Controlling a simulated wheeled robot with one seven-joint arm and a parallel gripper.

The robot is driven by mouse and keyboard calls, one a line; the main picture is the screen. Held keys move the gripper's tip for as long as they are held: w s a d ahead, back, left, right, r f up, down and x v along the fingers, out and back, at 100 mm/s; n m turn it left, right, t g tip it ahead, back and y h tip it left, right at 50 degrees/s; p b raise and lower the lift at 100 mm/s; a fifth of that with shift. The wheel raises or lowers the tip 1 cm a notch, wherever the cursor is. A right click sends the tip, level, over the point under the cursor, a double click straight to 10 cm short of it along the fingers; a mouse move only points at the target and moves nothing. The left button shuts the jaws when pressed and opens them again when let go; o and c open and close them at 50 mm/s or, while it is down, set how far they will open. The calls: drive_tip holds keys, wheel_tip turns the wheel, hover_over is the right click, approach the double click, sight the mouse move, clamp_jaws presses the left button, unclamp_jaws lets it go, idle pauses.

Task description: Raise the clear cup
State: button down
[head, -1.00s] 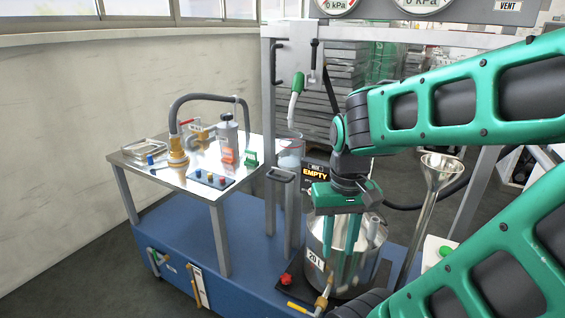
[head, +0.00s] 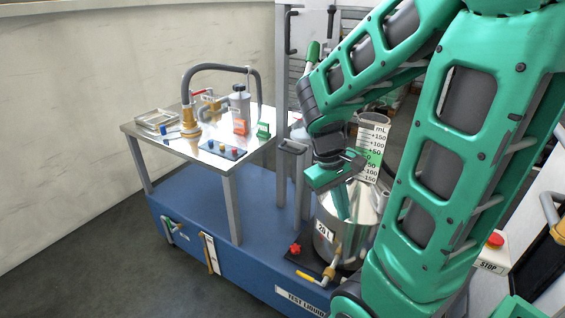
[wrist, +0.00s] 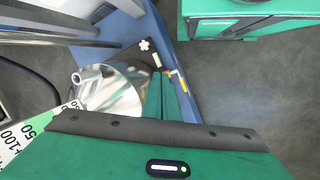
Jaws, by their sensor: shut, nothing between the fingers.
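My gripper (head: 342,214) is shut and empty, fingers pointing down in front of the upper part of the steel 20 L vessel (head: 324,232). In the wrist view the shut fingers (wrist: 167,85) are beside the vessel (wrist: 105,97); I cannot tell whether they touch it. The clear cup is not clearly visible now; my arm covers the area below the green nozzle (head: 313,50), behind the grey handle bracket (head: 291,147). A white and green mL scale (head: 372,145) stands just behind my gripper.
A steel side table (head: 185,147) holds a grey hose, brass fittings and a small button panel (head: 222,150). A red knob (head: 295,249) and yellow-handled valve (head: 312,278) are low at the vessel. A STOP box (head: 492,262) is at right. Floor at left is clear.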

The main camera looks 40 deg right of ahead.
drive_tip(key=w+d+f+n+h, duration=0.1)
drive_tip(key=w+f+n+h, duration=0.2)
drive_tip(key=w+n+h, duration=0.3)
drive_tip(key=w+d+f+n+h, duration=0.2)
drive_tip(key=w+f+n+h, duration=0.1)
drive_tip(key=w+n, duration=0.4)
drive_tip(key=w+a+n+t+h, duration=0.5)
drive_tip(key=w+a+n+t, duration=0.4)
drive_tip(key=w+a+n, duration=0.1)
drive_tip(key=shift+w+f+n+t, duration=0.3)
drive_tip(key=shift+w+f+n, duration=0.15)
drive_tip(key=shift+w+n, duration=0.65)
drive_tip(key=shift+w+d, duration=0.1)
drive_tip(key=shift+w, duration=0.05)
drive_tip(key=w+d+r, duration=0.4)
drive_tip(key=d, duration=0.6)
drive_tip(key=shift+w, duration=0.2)
